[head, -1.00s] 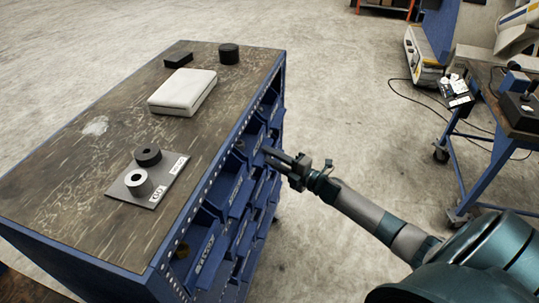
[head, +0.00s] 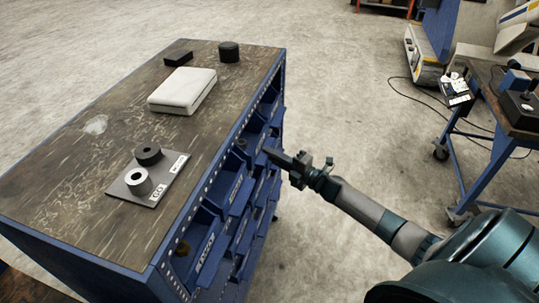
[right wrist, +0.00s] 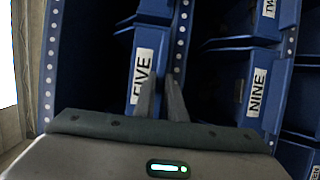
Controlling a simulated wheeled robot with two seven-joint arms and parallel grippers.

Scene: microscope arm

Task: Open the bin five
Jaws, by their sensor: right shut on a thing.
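Bin five (right wrist: 142,70) is a blue drawer bin with a white FIVE label, left of centre in the right wrist view. In the head view it appears to be the blue bin (head: 254,157) beside my fingertips, its label not readable. My right gripper (head: 268,151) reaches the cabinet's drawer face from the right. Its two fingers are close together. In the right wrist view the fingertips (right wrist: 160,82) lie at the right edge of the FIVE label, shut on the bin's front part; the exact contact is hard to see. My left gripper is not in view.
Bin nine (right wrist: 257,88) sits beside bin five, past a perforated strip (right wrist: 182,35). The blue cabinet's worn top (head: 100,165) carries a white case (head: 182,90), black pieces and a plate (head: 150,185) with two rings. Open floor lies right of the cabinet; a workbench (head: 510,120) stands farther right.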

